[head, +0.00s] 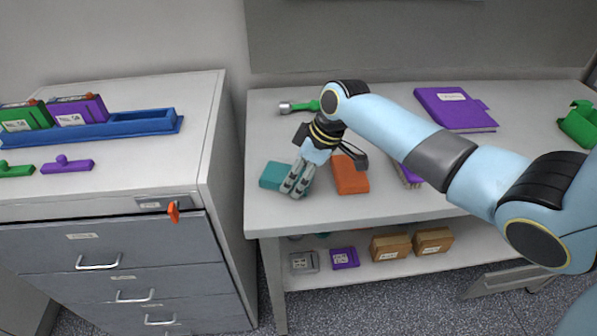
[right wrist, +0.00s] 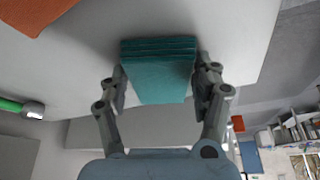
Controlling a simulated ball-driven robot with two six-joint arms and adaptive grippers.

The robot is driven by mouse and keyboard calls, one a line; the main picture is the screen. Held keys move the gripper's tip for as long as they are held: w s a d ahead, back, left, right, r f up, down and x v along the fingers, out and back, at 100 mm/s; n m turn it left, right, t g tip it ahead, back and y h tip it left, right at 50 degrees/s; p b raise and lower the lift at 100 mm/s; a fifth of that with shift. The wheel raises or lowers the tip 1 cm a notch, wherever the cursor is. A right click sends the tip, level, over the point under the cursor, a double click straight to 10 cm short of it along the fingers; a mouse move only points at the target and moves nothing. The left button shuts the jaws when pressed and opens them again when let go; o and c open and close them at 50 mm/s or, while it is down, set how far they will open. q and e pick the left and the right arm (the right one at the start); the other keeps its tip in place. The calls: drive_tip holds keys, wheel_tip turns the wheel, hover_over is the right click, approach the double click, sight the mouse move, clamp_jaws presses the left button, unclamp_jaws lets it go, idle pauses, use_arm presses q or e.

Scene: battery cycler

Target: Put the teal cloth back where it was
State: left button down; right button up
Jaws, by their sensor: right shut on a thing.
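The teal cloth (head: 272,176) is a folded stack at the front left corner of the white table (head: 262,217). My right gripper (head: 294,190) is over its right part and shut on it. In the right wrist view the teal cloth (right wrist: 160,75) sits between the two fingers (right wrist: 160,82), with one finger at each side. The cloth lies at or very near the tabletop; whether it touches cannot be told. My left gripper is not in view.
An orange cloth (head: 350,177) lies just right of the gripper. A green-handled tool (head: 300,106) lies behind. A purple binder (head: 455,108) is at the back right. A grey drawer cabinet (head: 110,250) stands left, across a gap. Boxes (head: 391,246) sit on the lower shelf.

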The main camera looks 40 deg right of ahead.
drive_tip(key=shift+f, duration=0.1)
drive_tip(key=o, duration=1.1)
drive_tip(key=shift+s+d+r, duration=0.1)
drive_tip(key=shift+r, duration=0.35)
drive_tip(key=v, duration=1.1)
drive_tip(key=shift+s+r, duration=0.1)
drive_tip(key=shift+r, duration=0.05)
